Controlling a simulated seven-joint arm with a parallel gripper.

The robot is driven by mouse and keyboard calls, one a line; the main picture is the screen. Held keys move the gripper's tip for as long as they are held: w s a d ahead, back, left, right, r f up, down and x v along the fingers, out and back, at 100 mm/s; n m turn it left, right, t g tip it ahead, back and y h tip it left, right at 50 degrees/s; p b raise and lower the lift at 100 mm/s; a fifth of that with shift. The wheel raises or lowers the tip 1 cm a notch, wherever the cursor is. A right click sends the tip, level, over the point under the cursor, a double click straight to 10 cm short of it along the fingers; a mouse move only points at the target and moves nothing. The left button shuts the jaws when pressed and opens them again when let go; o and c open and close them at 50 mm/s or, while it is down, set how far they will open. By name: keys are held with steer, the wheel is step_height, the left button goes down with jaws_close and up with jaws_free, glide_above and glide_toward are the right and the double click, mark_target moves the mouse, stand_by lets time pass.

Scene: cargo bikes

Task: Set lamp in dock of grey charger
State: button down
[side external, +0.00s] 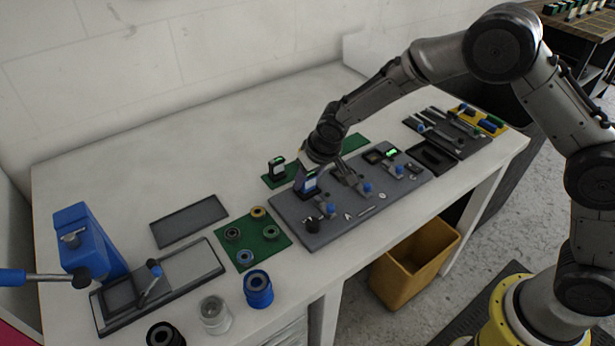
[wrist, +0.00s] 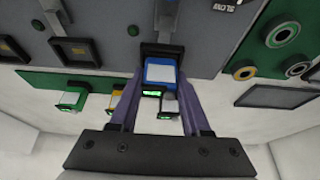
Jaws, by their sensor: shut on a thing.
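The lamp (wrist: 160,73), a small block with a blue and white face and a green light, is between the purple fingers of my gripper (wrist: 158,85) in the wrist view. My gripper is shut on it. A black dock (wrist: 162,50) on the grey charger board (wrist: 190,30) lies right at the lamp's far end; I cannot tell whether the lamp is fully seated. In the side view my gripper (side external: 308,181) is low over the far left part of the grey board (side external: 290,208), and the fingers mostly hide the lamp.
Several similar lit blocks stand on a green strip (wrist: 40,84) beside the board; one block (side external: 278,167) shows in the side view. Another dark dock (wrist: 76,50) is on the board. A green mat with rings (side external: 262,255) and a blue press (side external: 85,240) stand left.

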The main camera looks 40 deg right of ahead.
steer(key=shift+c, duration=1.4)
jaws_free()
steer(key=s+d+r+m+t, duration=0.1)
steer(key=s+d+r, duration=0.15)
steer(key=r, duration=0.75)
steer(key=s+d+r, duration=0.2)
steer(key=s+r, duration=0.2)
steer(key=r, duration=0.6)
steer(key=s+d+r+m+t, duration=0.1)
steer(key=s+d+r+t, duration=0.1)
steer(key=s+d+r, duration=0.6)
steer(key=s+f+n+g, duration=0.1)
steer(key=s+f, duration=0.2)
steer(key=s, duration=0.7)
steer(key=s+d+f+n+g, duration=0.1)
steer(key=s+f, duration=0.3)
steer(key=s, duration=0.6)
steer(key=shift+s+f, duration=0.15)
steer(key=shift+s, duration=0.15)
